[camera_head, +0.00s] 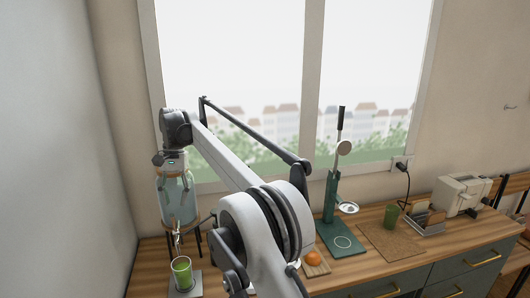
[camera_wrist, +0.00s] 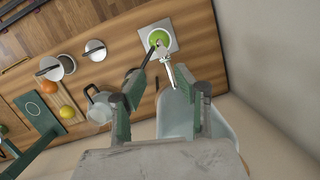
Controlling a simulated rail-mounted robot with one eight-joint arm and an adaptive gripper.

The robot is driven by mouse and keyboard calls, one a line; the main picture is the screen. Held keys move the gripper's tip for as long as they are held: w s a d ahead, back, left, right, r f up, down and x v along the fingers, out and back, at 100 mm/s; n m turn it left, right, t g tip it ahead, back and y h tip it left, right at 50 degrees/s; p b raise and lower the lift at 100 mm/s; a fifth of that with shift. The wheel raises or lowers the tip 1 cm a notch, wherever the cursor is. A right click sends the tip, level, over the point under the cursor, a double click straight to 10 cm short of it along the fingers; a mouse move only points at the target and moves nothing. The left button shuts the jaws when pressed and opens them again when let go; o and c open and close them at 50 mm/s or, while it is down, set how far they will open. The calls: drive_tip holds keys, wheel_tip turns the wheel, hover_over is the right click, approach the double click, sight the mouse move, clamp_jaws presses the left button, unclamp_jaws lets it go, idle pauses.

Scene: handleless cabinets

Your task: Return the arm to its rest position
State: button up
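In the head view my arm reaches up and left, and its wrist is folded down at my gripper (camera_head: 176,156), above a glass drink dispenser (camera_head: 178,200). The fingers are hard to make out there. In the wrist view my gripper (camera_wrist: 168,88) has its two green-padded fingers apart, with nothing gripped between them. The pale dispenser (camera_wrist: 178,122) lies beyond and between the fingers. Its metal tap (camera_wrist: 168,73) points toward a glass of green drink (camera_wrist: 158,38). In the head view this glass (camera_head: 182,272) stands under the tap on a grey plate (camera_head: 187,291).
A green lever press (camera_head: 331,195) stands mid-counter, near an orange (camera_head: 312,258) on a small board. A green cup (camera_head: 391,215) stands by a brown mat (camera_head: 397,244), with a toaster (camera_head: 462,195) farther right. The wrist view shows a kettle-like jug (camera_wrist: 98,104). The left wall is close.

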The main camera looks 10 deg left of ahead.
drive_tip(key=w+d+r+t+y+b, duration=0.1)
drive_tip(key=d+r, duration=0.4)
drive_tip(key=d, duration=0.3)
drive_tip(key=d+r+t+b, duration=0.1)
drive_tip(key=d+r, duration=0.3)
drive_tip(key=d, duration=0.4)
drive_tip(key=s+d+r+m+t+b, duration=0.1)
drive_tip(key=s+d+r, duration=0.15)
drive_tip(key=d, duration=0.65)
drive_tip(key=s+d+r+t, duration=0.15)
drive_tip(key=s+d, duration=0.25)
drive_tip(key=d, duration=0.4)
drive_tip(key=s+d+f+t+b, duration=0.25)
drive_tip(key=s+d+f, duration=0.25)
drive_tip(key=s+d, duration=0.85)
drive_tip(key=s+d+f+t+h, duration=0.1)
drive_tip(key=s+d+f+t, duration=0.2)
drive_tip(key=s+d+f, duration=0.6)
drive_tip(key=s+f+b, duration=0.1)
drive_tip(key=s+f, duration=0.2)
drive_tip(key=s, duration=0.1)
drive_tip(key=shift+d+f+m, duration=0.15)
drive_tip(key=shift+m, duration=0.25)
